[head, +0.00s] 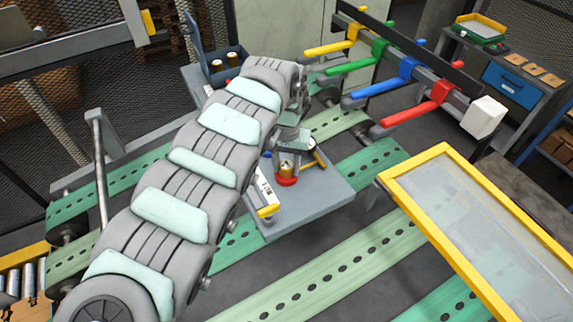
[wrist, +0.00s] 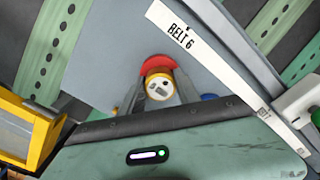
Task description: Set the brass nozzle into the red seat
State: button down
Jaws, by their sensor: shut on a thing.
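The brass nozzle (head: 286,167) is upright between the fingers of my gripper (head: 287,158), just over or in the red seat (head: 287,182) on the grey plate (head: 325,198). In the wrist view, the nozzle's round end (wrist: 160,87) with dark holes and a pale face shows between my fingertips (wrist: 160,95). The red seat (wrist: 155,64) shows as an arc behind it. My gripper is shut on the nozzle. The nozzle's lower end is hidden, so I cannot tell whether it touches the seat's bottom.
A white strip marked BELT 6 (wrist: 182,35) runs beside the seat. A blue round part (wrist: 208,97) is partly hidden by my gripper. Green belts (head: 330,262) surround the plate. Coloured arms (head: 415,113) stick out at upper right, and a yellow-framed panel (head: 412,169) stands at right.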

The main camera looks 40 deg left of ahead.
aim_at(287, 165)
jog(key=shift+f, duration=0.1)
jog(key=c, duration=0.9)
grip_release()
jog(key=shift+r+b, duration=1.15)
jog(key=shift+r, duration=5)
